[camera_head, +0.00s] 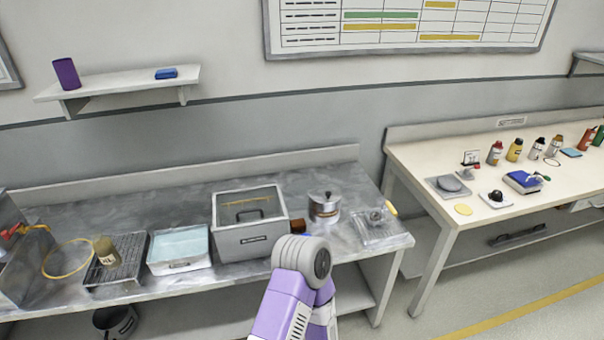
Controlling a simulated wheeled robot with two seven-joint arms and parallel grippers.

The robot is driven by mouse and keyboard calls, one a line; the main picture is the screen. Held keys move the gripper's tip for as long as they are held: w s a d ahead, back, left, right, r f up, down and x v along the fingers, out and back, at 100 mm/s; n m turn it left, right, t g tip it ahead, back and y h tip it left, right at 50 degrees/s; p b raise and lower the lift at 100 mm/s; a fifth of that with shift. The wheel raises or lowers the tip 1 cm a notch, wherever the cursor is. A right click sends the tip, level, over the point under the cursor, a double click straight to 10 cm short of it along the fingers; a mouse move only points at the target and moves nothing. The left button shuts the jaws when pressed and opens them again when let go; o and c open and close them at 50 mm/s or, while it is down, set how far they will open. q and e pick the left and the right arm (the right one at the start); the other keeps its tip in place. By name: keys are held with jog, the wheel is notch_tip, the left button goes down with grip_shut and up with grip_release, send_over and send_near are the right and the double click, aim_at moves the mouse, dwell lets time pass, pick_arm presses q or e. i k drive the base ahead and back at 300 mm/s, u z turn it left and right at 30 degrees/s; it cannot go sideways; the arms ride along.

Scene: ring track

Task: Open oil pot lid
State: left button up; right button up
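A small round metal pot (324,208) stands near the right end of the grey metal bench. It looks like the oil pot. Its lid (325,197) sits on top, with a small dark knob, and appears closed. A purple arm link of mine with a grey joint rises from the bottom edge, in front of the bench and below the pot. Neither of my grippers shows in this view, so I cannot tell whether they are open or shut.
Left of the pot is a grey box (247,244) with a handled, see-through top. Further left are a light-blue tray (180,252) and a dark rack (113,272). A clear flat case (377,230) lies right of the pot. A cream table (475,208) holds several bottles.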

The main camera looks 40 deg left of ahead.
aim_at(323, 193)
jog(key=u, duration=0.95)
jog(key=i, duration=0.85)
jog(key=u, duration=0.9)
